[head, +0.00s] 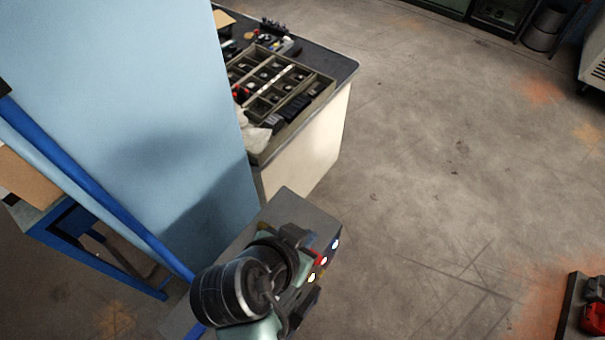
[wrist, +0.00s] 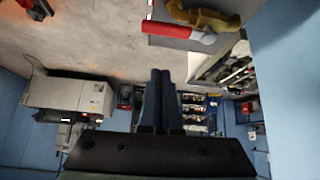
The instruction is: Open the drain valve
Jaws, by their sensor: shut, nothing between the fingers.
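The drain valve shows at the top of the wrist view, with a brass-coloured body (wrist: 205,17) and a red lever (wrist: 172,28) that ends in a pale tip. The lever lies roughly level in the picture, beside a grey surface. My gripper (wrist: 160,75) shows in the wrist view with its two dark fingers together and empty. Its fingertips are below the lever in the picture, apart from it. In the head view I cannot make out the valve or the fingers; a dark, rounded arm part stands in front of a grey block (head: 290,204).
A bench holds a compartment tray (head: 325,90) with small parts. A tall light-blue panel (head: 160,90) stands at the left, beside a blue-framed table (head: 62,232). A red item (head: 594,318) is at the lower right. The floor (head: 430,160) between is clear. A white machine (wrist: 70,92) shows in the wrist view.

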